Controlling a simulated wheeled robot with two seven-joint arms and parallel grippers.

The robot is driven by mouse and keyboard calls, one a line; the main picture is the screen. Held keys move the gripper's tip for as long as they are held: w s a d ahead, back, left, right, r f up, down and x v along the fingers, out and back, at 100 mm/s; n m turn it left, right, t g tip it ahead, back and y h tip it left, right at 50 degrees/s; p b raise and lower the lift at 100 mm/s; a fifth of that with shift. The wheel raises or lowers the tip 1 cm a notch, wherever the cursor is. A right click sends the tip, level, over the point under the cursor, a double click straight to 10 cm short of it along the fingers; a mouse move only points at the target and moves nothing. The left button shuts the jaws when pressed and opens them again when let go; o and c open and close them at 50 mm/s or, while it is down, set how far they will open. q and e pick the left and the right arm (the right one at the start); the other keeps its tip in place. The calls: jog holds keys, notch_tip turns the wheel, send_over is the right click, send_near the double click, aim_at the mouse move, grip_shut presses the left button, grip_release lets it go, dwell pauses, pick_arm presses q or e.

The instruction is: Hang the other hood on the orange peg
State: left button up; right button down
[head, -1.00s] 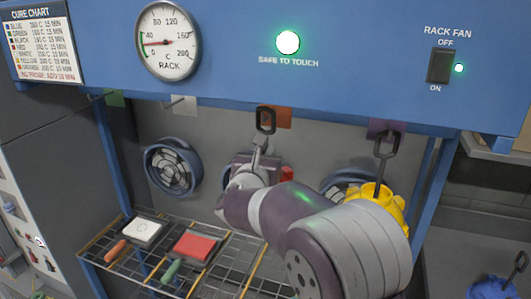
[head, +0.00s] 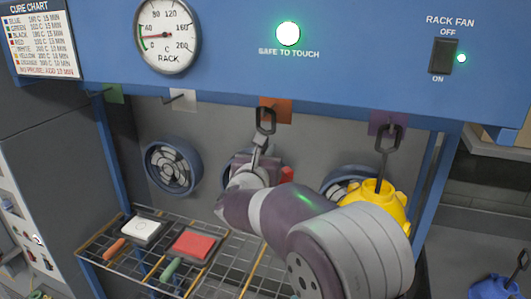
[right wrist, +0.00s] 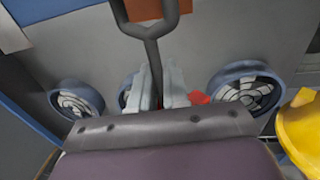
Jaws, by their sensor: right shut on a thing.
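My right gripper (head: 258,153) is shut on the dark stem of a hanger, below its loop (head: 265,122). The loop stands upright in front of the orange tag (head: 279,106); I cannot tell whether it is around a peg. In the right wrist view, the stem (right wrist: 153,62) runs down between the fingers (right wrist: 160,88). Only a red bit (head: 287,174) shows beside the gripper; my arm hides what hangs below. A yellow hood (head: 372,200) hangs by its hanger at the purple tag (head: 378,120). A blue hood (head: 494,287) sits at the lower right. My left gripper is not in view.
A blue panel (head: 360,50) overhangs the pegs. The peg at the white tag (head: 184,100) and the place at the green tag (head: 114,93) look empty. Round fans (head: 172,167) line the back wall. A wire rack (head: 225,262) below holds a white pad and a red pad.

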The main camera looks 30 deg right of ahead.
jog(key=c, duration=1)
grip_release()
jog(key=shift+c, duration=0.2)
jog(key=shift+s, duration=0.1)
